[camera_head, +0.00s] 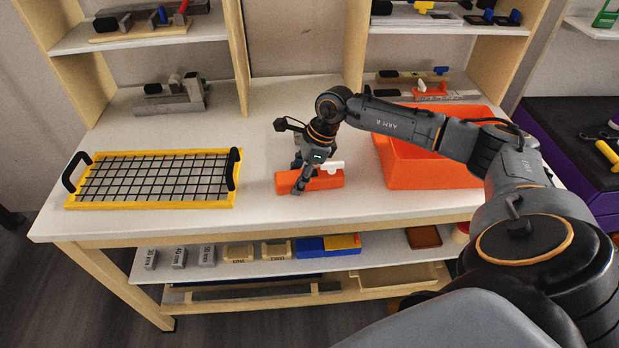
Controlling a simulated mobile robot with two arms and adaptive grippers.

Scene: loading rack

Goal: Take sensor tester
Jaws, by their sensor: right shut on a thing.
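An orange bar-shaped device with a white raised part (328,180) is on the white tabletop, left of the orange bin. It may be the sensor tester; I see no label on it. My right gripper (300,186) comes down over its left half and is shut on it. The fingers hide part of the orange body. I cannot tell whether the device rests on the table or is slightly lifted. My left gripper is out of the picture.
A yellow-framed wire-grid tray (236,193) with black handles lies on the left of the workbench (110,224). An orange bin (432,178) stands on the right, behind my right arm. A grey fixture (172,98) sits at the back left. The front middle is clear.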

